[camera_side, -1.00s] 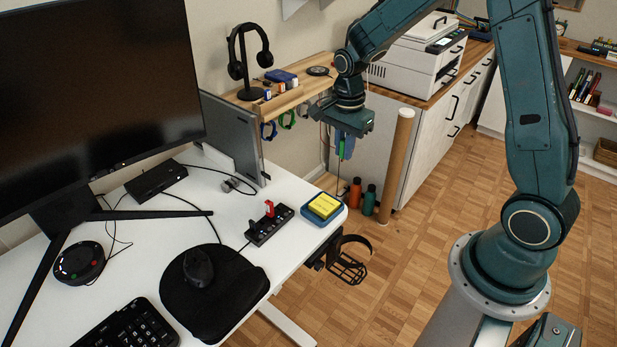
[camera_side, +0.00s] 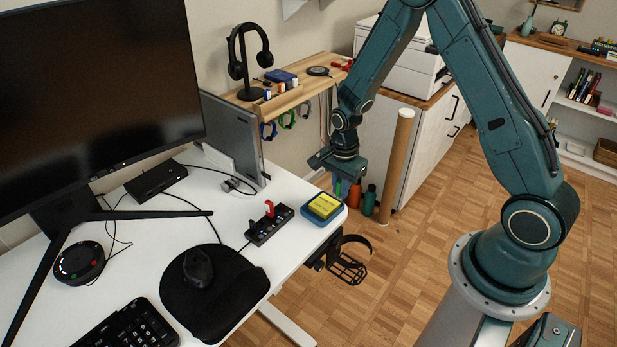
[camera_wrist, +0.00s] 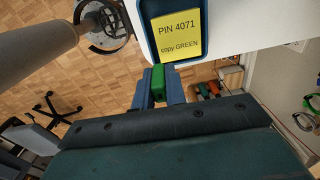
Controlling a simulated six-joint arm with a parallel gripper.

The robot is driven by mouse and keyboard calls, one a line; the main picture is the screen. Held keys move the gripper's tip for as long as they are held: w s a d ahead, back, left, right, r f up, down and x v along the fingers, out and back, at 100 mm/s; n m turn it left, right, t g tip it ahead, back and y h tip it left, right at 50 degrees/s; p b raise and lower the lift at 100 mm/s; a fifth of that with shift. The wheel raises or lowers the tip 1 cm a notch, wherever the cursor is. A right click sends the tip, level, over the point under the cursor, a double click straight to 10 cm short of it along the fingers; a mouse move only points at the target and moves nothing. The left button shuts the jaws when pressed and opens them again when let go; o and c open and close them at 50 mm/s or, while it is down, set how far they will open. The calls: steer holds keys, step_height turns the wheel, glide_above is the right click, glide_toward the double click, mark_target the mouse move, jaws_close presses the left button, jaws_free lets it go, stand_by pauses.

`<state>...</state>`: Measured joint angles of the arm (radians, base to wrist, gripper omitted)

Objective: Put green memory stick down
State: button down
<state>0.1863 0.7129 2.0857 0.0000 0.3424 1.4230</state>
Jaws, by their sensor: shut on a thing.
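My gripper (camera_wrist: 158,88) is shut on the green memory stick (camera_wrist: 158,82), which sits between the two blue fingers in the wrist view. In the side view, my gripper (camera_side: 341,188) hangs past the desk's far right corner, fingers pointing down; the stick is hard to make out there. The yellow note (camera_wrist: 177,38) reads "PIN 4071 copy GREEN". It lies on a blue pad (camera_side: 334,215) at the desk corner, just left of and below my gripper in the side view.
A black hub (camera_side: 257,231) with a red stick (camera_side: 269,208) plugged in lies left of the pad. A mouse (camera_side: 198,267) is on a black mat. A wooden shelf (camera_side: 325,79) holds small items behind. Orange and green bottles (camera_side: 369,199) stand beyond the desk.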

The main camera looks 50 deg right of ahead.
steer(key=shift+f, duration=0.15)
steer(key=shift+s+f, duration=0.1)
steer(key=shift+f, duration=1.75)
steer(key=c, duration=1.4)
jaws_free()
steer(key=shift+c, duration=0.2)
steer(key=shift+r, duration=0.2)
steer(key=shift+r, duration=0.55)
step_height(320, 180, up, 10)
steer(key=shift+r, duration=0.4)
